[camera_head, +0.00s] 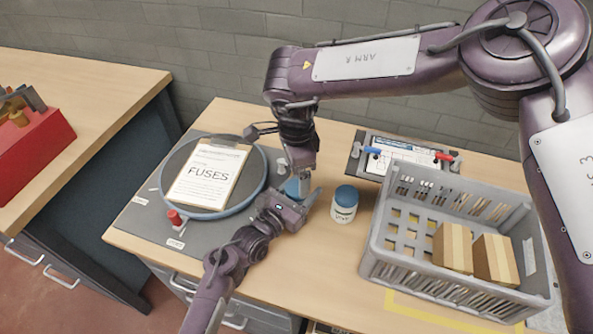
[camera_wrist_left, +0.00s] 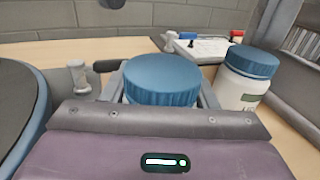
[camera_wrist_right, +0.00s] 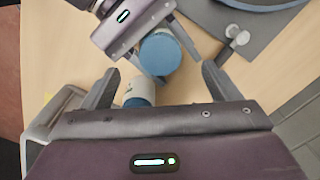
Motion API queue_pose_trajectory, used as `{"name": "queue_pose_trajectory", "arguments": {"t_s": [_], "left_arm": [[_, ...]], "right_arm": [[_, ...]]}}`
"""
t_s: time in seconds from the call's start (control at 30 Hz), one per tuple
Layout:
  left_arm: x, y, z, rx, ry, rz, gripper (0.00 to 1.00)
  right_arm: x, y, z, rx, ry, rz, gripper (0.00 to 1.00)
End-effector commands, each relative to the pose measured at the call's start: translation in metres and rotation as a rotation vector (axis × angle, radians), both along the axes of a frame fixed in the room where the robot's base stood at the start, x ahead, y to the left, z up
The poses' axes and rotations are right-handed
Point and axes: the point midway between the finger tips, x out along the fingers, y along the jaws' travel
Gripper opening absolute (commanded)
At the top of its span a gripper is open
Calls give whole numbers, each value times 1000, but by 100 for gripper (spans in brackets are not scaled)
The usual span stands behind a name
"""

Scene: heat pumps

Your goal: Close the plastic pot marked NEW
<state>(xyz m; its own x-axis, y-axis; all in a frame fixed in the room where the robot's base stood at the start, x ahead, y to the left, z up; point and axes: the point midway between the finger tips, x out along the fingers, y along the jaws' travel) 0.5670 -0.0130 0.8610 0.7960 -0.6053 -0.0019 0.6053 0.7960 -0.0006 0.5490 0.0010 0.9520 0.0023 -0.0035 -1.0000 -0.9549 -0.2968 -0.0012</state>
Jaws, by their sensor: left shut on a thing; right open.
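The lid also fills the middle of the left wrist view (camera_wrist_left: 162,84). My left gripper is shut around this piece, low over the table. My right gripper (camera_head: 304,176) points down just above the lid, open, with the lid (camera_wrist_right: 160,54) between its spread fingertips in the right wrist view. A white pot with a blue lid (camera_head: 345,204) stands upright to the right, apart from both grippers. Its label is too small to read surely.
A grey crate (camera_head: 375,262) with brown boxes stands at right. Behind it lies a clipboard (camera_head: 405,150) with red and blue items. A small grey post (camera_wrist_right: 236,38) stands near the lid.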

Motion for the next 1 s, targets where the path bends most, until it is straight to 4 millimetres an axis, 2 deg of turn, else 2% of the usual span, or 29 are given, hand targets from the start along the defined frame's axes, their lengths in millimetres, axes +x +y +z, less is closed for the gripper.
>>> {"name": "queue_pose_trajectory", "arguments": {"t_s": [0.03,0.1,0.37,0.47,0.57,0.9,1.0], "left_arm": [[0,0,1,-2,-2,0,0],[0,0,1,-2,-2,0,0],[0,0,1,-2,-2,0,0],[0,0,2,-2,-2,0,0],[0,0,2,-2,-2,0,0],[0,0,1,-1,-3,-1,0],[0,0,1,-1,-3,0,0]], "right_arm": [[0,0,0,0,0,-1,90],[0,0,0,0,0,-1,97],[1,0,1,0,-1,-1,97],[1,0,8,1,-3,-1,97],[2,0,23,1,-5,-1,97],[1,0,93,1,-5,0,97],[1,0,107,-1,-3,-2,97]]}}
